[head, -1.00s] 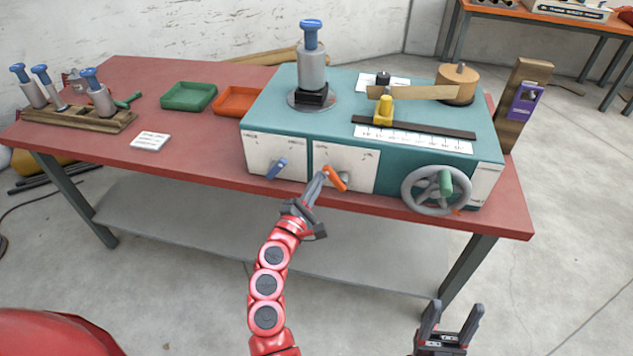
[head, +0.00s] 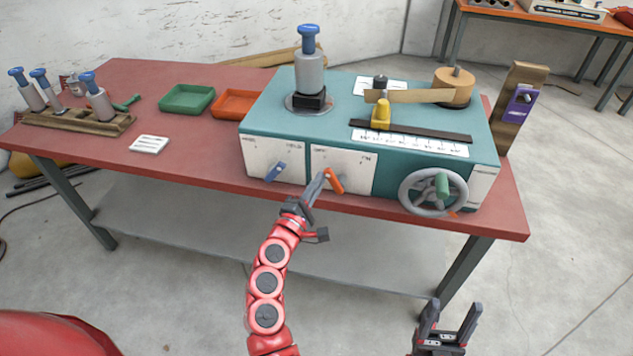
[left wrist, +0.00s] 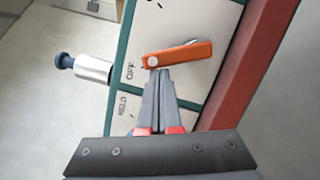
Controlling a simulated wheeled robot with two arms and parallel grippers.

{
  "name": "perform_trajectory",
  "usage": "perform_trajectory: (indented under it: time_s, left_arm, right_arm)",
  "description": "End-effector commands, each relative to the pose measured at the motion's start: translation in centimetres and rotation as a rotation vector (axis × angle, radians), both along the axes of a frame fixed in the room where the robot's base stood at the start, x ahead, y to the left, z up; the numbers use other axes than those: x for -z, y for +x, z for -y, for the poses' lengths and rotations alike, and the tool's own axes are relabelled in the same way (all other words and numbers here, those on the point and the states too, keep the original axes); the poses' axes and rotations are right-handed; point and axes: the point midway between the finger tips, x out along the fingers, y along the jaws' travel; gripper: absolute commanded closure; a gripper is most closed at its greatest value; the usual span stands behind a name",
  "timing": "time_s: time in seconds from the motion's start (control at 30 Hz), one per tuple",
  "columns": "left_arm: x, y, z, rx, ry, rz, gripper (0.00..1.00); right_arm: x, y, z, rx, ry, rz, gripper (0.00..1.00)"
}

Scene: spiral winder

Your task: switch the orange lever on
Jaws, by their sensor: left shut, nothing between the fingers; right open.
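The orange lever (head: 335,182) is on the white front panel of the teal machine (head: 262,122). Its handle slants down and to the right from its pivot in the head view. It also shows in the left wrist view (left wrist: 185,54), beside a printed "OFF" mark. My left gripper (head: 321,177) is shut and empty, its tips at the left side of the lever near the pivot end. In the left wrist view its fingertips (left wrist: 160,74) are close against the lever's edge; I cannot tell whether they touch. My right gripper (head: 450,322) is open and empty, low in front of the table.
A blue lever (head: 275,172) is on the panel to the left. The red table's front edge (head: 390,210) runs below the panel. Green (head: 187,99) and orange (head: 236,103) trays stand left of the machine.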

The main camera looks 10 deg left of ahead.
Motion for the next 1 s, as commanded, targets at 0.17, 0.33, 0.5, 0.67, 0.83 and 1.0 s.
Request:
perform_trajectory:
  time_s: [0.17, 0.33, 0.5, 0.67, 0.83, 1.0]
  left_arm:
    - [-1.0, 0.0, 0.7, 0.004, 0.129, 0.006, 1.0]
    - [-1.7, -0.1, 1.4, 0.005, 0.291, 0.014, 1.0]
    - [-2.3, -0.1, 2.2, 0.004, 0.453, 0.02, 1.0]
    - [-2.6, -0.1, 3.0, 0.003, 0.603, 0.026, 1.0]
    - [-2.8, -0.2, 3.8, 0.002, 0.748, 0.031, 1.0]
    - [-2.7, -0.2, 4.5, 0.004, 0.869, 0.035, 1.0]
  right_arm:
    - [-1.0, 0.0, 0.0, 0.0, 0.0, 0.0, 0.37]
    - [-2.1, 0.0, 0.0, 0.0, 0.0, 0.0, 0.37]
    - [-3.2, 0.0, 0.0, 0.0, 0.0, 0.0, 0.37]
    - [-4.3, 0.0, 0.0, 0.0, 0.0, 0.0, 0.37]
    - [-5.5, 0.0, 0.0, 0.0, 0.0, 0.0, 0.37]
    - [-6.5, 0.0, 0.0, 0.0, 0.0, 0.0, 0.37]
